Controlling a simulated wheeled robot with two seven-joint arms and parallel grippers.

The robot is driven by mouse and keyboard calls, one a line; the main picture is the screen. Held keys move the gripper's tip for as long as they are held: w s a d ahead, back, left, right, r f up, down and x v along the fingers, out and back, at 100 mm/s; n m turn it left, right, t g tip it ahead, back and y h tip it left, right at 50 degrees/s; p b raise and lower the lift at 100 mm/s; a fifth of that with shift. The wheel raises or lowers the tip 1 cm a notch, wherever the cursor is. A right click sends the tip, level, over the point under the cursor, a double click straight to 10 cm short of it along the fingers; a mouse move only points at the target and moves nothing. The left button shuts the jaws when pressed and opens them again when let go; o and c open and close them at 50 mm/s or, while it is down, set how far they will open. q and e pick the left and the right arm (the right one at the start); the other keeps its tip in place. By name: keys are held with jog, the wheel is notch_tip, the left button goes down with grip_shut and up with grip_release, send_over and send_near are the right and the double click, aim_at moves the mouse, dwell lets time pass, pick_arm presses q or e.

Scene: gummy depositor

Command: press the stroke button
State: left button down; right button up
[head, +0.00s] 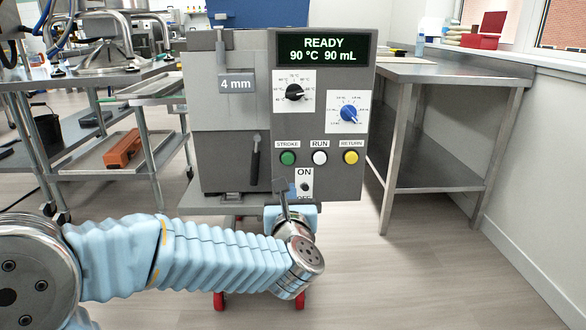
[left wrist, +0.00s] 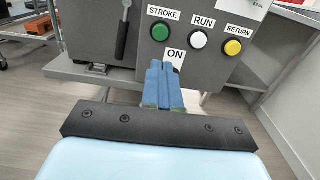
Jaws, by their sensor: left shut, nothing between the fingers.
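The green stroke button (head: 288,158) sits under its STROKE label on the grey depositor's (head: 222,150) front panel. It also shows in the left wrist view (left wrist: 160,31). The white RUN button (head: 320,158) and yellow RETURN button (head: 351,157) are to its right. My left gripper (head: 281,185) is shut and empty, just below the stroke button in the head view. In the left wrist view its blue fingers (left wrist: 161,67) point at the panel below the buttons and partly cover the switch area under ON. I see no contact with the button. My right gripper is not in view.
A black dial (head: 294,92), a blue dial (head: 348,113) and an ON switch (head: 305,187) are on the panel. A black lever (head: 255,160) hangs to the left. Steel tables (head: 440,72) flank the machine.

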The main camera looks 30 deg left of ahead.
aim_at(287, 160)
pick_arm(q)
jog(key=shift+w, duration=0.1)
jog(key=p+x, duration=0.2)
jog(key=x, duration=1.2)
